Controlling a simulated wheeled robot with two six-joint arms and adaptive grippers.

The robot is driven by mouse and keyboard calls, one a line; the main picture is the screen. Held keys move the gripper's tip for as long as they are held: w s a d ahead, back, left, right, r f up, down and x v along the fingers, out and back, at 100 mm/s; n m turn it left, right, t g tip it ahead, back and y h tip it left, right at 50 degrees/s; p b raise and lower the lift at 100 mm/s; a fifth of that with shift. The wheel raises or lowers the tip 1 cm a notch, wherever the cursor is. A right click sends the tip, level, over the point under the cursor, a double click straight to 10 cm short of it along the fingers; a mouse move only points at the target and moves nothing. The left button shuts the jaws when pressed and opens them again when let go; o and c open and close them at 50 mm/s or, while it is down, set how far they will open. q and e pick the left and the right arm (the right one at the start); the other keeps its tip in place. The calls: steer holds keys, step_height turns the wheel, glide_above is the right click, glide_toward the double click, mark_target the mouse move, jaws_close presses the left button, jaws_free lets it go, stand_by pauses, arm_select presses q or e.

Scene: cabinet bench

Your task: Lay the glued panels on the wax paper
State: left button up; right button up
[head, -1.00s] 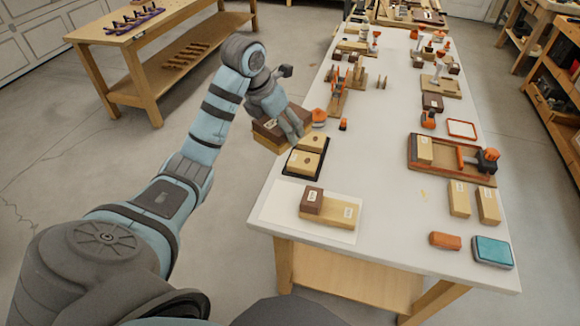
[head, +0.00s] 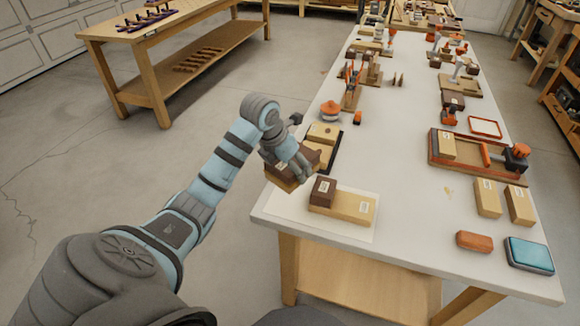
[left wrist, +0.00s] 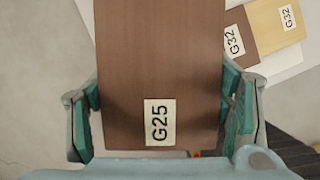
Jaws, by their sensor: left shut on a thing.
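My left gripper (head: 300,170) is shut on a brown panel labelled G25 (left wrist: 160,60). In the head view the held piece (head: 283,172) shows dark brown with a tan layer under it, above the table's near left edge. The white wax paper (head: 290,207) lies at the table's near left corner, just to the right of and below the held piece. On it rest a brown piece (head: 322,191) and a tan panel (head: 352,208), the brown one overlapping the tan one's left end. Both G32 labels show in the left wrist view (left wrist: 280,20). My right gripper is not in view.
A black tray with tan blocks (head: 322,133) stands just behind the gripper. An orange-lidded pot (head: 331,110) is beyond it. At right are a wooden tray with a clamp (head: 470,165), tan blocks (head: 487,198), an orange block (head: 475,241) and a teal box (head: 529,254). The table's middle is clear.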

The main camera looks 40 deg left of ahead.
arm_select(q)
steer(key=shift+f+b, duration=0.35)
steer(key=shift+f, duration=0.2)
steer(key=o, duration=1.3)
steer(key=shift+r, duration=0.4)
steer(key=p+v, duration=0.4)
steer(key=v, duration=0.8)
steer(key=shift+r, duration=0.3)
steer(key=shift+d, duration=0.1)
steer(key=shift+f, duration=0.1)
